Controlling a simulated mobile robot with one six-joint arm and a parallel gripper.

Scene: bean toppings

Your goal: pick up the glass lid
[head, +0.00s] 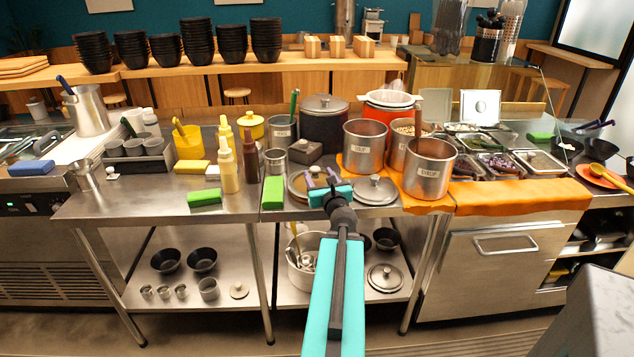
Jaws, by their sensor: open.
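A round lid with a metal rim and a darker, see-through-looking middle, which looks like the glass lid (296,189), lies flat on the steel counter in the head view. My gripper (322,176) is over its right side, with its two dark purple fingers apart and nothing visible between them. The gripper hides part of the lid, including its right side. I cannot tell whether the fingers touch it. A second lid, metal with a round knob (375,181), lies just to the right of my gripper.
Steel pots (429,169) stand on an orange cloth to the right. A green sponge (273,192) and sauce bottles (228,168) are to the left. A dark lidded pot (324,127) and a small grey box (308,151) stand behind.

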